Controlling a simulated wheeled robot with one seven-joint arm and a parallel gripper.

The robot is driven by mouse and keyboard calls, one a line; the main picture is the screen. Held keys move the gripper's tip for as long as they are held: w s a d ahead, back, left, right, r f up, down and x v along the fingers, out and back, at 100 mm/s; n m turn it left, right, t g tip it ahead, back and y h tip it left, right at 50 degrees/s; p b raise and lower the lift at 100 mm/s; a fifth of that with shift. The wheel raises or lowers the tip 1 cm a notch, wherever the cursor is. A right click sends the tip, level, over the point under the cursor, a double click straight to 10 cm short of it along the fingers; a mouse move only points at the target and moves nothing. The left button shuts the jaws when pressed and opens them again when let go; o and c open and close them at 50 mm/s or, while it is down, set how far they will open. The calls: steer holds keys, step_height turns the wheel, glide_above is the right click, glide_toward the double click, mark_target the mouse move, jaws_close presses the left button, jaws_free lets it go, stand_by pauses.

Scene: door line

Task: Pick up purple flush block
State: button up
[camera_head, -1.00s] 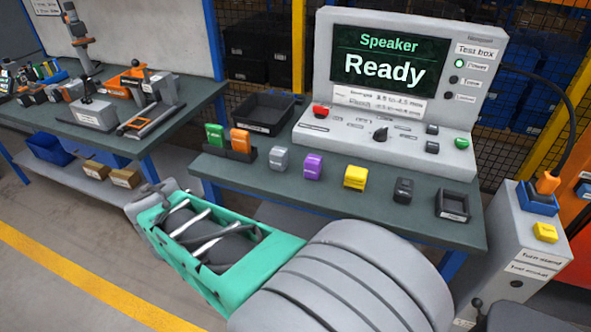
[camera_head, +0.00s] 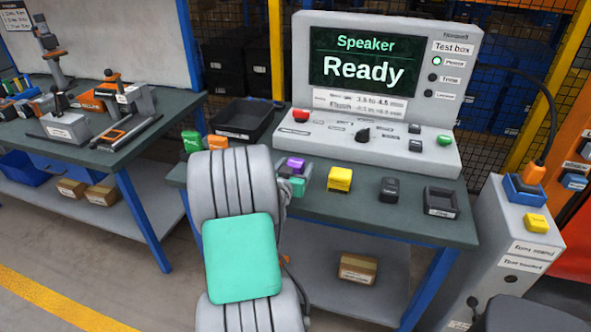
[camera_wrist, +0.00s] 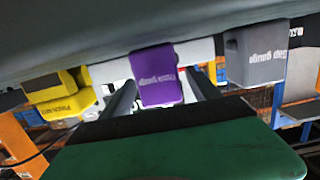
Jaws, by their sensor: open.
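The purple flush block (camera_head: 296,164) stands on the green table, its lower part hidden by my gripper and arm in the head view. In the wrist view, which is upside down, the purple block (camera_wrist: 157,75) shows a white label and lies between my two dark fingers. My gripper (camera_wrist: 161,78) is open, with one finger to each side of the block and gaps between. In the head view my gripper (camera_head: 296,184) is at the table's front edge, just in front of the block, mostly covered by my arm.
A grey gap gauge block (camera_wrist: 256,55) and a yellow block (camera_wrist: 62,97) flank the purple one. The yellow block (camera_head: 340,179), a dark block (camera_head: 389,189) and a black tray (camera_head: 441,203) stand to the right. The test box (camera_head: 390,65) stands behind.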

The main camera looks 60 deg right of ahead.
jaws_close()
stand_by(0.8)
